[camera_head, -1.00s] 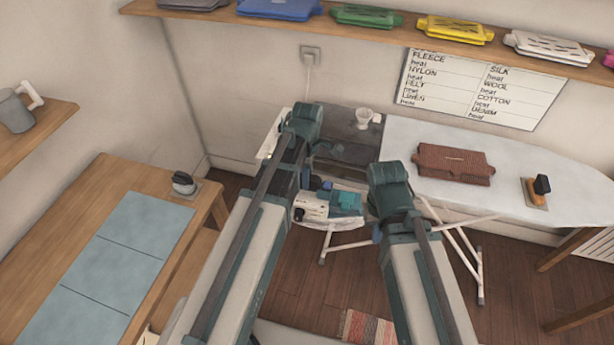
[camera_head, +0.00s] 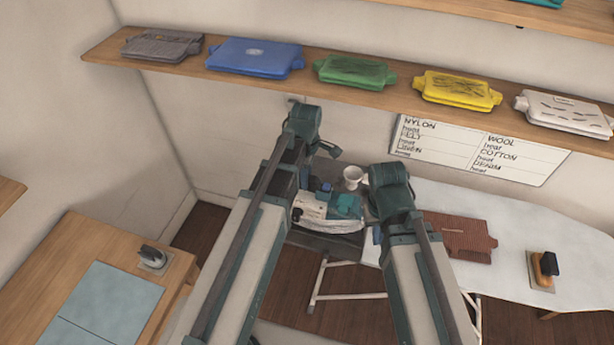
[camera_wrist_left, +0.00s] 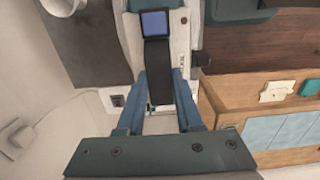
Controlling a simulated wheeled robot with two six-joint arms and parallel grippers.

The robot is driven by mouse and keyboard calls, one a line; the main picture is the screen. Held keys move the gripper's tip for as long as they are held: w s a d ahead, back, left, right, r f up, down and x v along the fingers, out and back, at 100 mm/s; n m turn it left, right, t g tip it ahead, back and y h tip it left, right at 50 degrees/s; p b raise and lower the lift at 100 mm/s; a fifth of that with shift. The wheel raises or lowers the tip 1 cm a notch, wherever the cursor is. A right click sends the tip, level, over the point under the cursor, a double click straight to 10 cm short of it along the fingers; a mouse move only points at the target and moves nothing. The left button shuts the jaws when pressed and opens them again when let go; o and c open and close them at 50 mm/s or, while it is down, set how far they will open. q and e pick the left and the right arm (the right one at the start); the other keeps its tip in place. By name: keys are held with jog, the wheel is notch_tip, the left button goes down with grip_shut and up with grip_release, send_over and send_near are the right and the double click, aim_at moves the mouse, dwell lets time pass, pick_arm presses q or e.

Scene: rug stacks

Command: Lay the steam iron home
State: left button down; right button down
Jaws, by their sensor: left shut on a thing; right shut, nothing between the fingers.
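The steam iron (camera_head: 328,212) is white and teal with a pale soleplate. My left gripper (camera_head: 320,189) is shut on its dark handle, which shows between blue fingers in the left wrist view (camera_wrist_left: 158,88). The iron hangs in front of or over the dark grey panel (camera_head: 322,242) at the left end of the ironing board; whether it touches is unclear. My right gripper (camera_head: 377,235) is shut and empty, right of the iron, mostly hidden by its wrist.
A white cup (camera_head: 353,177) stands behind the iron. The ironing board (camera_head: 575,255) carries a red-brown ribbed pad (camera_head: 462,238) and a black-handled iron (camera_head: 544,266). Another small iron (camera_head: 152,257) sits on the left wooden table. A shelf (camera_head: 395,92) with coloured cases runs above.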

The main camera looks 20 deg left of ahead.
pick_arm(q)
jog(key=shift+w+r, duration=0.15)
jog(key=shift+w, duration=0.15)
jog(key=shift+s, duration=0.1)
pick_arm(e)
jog(key=shift+w+r, duration=0.15)
jog(key=shift+w, duration=0.1)
jog(key=shift+f, duration=0.2)
